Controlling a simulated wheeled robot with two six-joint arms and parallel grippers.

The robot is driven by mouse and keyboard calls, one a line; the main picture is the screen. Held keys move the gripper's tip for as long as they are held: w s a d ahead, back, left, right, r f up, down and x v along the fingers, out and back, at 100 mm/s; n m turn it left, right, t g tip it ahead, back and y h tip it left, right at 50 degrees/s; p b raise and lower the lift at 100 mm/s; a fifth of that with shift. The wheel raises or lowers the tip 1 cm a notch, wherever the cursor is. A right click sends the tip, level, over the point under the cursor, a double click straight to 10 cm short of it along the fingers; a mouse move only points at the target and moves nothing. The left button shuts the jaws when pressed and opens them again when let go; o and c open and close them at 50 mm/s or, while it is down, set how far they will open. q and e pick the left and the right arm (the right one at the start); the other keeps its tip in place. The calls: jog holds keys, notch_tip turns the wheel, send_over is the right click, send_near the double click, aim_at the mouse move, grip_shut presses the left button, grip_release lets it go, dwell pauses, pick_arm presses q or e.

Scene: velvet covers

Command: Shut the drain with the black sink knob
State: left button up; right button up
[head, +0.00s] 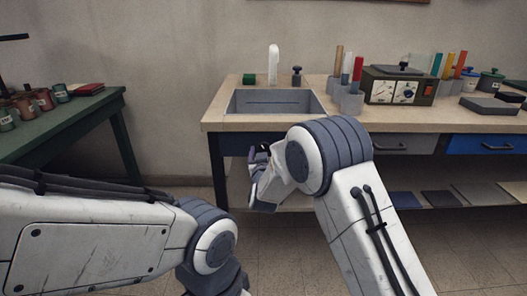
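The black sink knob (297,76) stands upright on the wooden counter, behind the sink's right back corner. The grey sink (270,102) is set into the counter top; its drain is not visible from here. My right gripper (256,160) is in front of the counter, below its front edge and apart from the knob. Its fingers are small, dark and partly hidden by my wrist, so I cannot tell whether they are open. My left arm crosses the lower left and bends down; its gripper is out of view.
A white faucet (273,64) and a small green item (249,79) stand behind the sink. Grey holders with coloured tubes (351,102) and a dial box (398,86) stand to the right. A green table (70,120) with jars is at left.

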grip_shut()
jog(key=n+p, duration=0.2)
jog(key=n, duration=0.1)
jog(key=shift+r+n+p, duration=0.1)
jog(key=shift+n+p, duration=0.2)
jog(key=shift+p, duration=0.05)
jog(key=n+p, duration=0.2)
jog(key=n, duration=0.2)
jog(key=shift+n+p, duration=0.3)
jog(key=shift+p, duration=0.05)
jog(key=n+p, duration=0.3)
jog(key=n, duration=0.3)
jog(key=shift+a, duration=0.1)
jog(key=shift+f+n+p, duration=0.2)
jog(key=shift+n+p, duration=0.65)
jog(key=shift+n, duration=0.95)
